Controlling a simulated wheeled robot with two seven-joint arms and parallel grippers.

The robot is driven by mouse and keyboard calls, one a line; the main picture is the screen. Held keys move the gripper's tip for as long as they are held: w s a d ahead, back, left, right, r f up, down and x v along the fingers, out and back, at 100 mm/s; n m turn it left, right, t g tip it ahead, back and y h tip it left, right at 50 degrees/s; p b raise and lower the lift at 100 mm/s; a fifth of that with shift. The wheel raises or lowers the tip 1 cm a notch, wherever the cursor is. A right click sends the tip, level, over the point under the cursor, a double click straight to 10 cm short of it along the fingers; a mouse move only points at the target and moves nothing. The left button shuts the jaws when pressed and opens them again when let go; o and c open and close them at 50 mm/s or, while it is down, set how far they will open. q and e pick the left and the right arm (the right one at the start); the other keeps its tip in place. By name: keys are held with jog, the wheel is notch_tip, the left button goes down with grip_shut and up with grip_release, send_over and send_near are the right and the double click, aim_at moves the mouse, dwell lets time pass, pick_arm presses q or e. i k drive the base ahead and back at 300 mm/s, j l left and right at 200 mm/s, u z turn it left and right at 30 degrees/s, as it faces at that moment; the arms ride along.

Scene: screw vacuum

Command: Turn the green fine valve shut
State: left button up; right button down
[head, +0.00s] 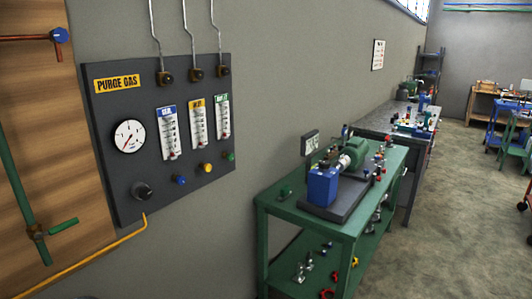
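The green fine valve (231,156) is a small green knob at the lower right of the dark purge gas panel (120,190) on the wall. It sits below the flowmeter with the green label (222,117). A yellow knob (206,168) and a blue knob (181,180) are to its left, each below its own flowmeter. The knob is too small to tell its turned position. Neither of my grippers is in the head view.
A black knob (141,191) and a round gauge (129,136) are on the panel's left. A green bench (275,203) with a pump stands to the right of the panel. Floor (455,220) is clear at the right. A yellow pipe (95,255) runs below the panel.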

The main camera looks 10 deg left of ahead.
aim_at(231, 157)
jog(key=i+l, duration=0.2)
jog(key=l, duration=0.2)
jog(key=i+l, duration=0.2)
jog(key=l, duration=0.2)
jog(key=i+l+z, duration=0.1)
jog(key=l, duration=0.35)
jog(key=i+l, duration=0.35)
